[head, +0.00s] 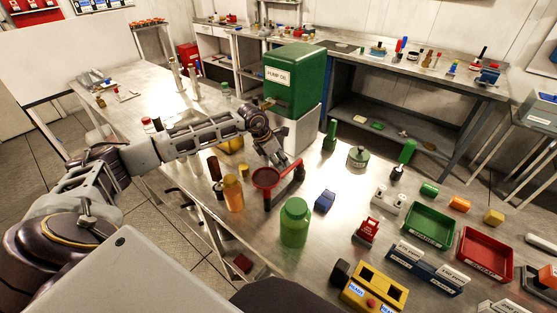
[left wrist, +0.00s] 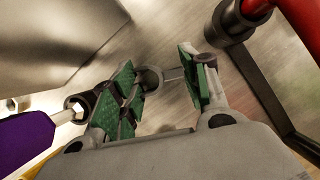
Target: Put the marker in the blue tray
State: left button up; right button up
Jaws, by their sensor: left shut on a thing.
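A dark blue tray (head: 425,276) with white labels lies at the front right of the bench, far from the gripper. I cannot pick out the marker with certainty. My right gripper is not in view.
The oil dispenser (head: 295,80) stands tall behind the gripper. A green bottle (head: 294,224), an orange bottle (head: 233,194) and a small blue block (head: 325,200) stand nearby. A green tray (head: 430,226) and a red tray (head: 486,256) lie beyond the blue one.

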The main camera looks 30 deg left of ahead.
pick_arm(q)
jog(key=shift+f, duration=0.15)
jog(key=o, duration=0.7)
jog(key=shift+r, duration=0.2)
jog(key=v, duration=1.2)
jog(key=shift+b, duration=0.3)
jog(key=shift+c, duration=0.6)
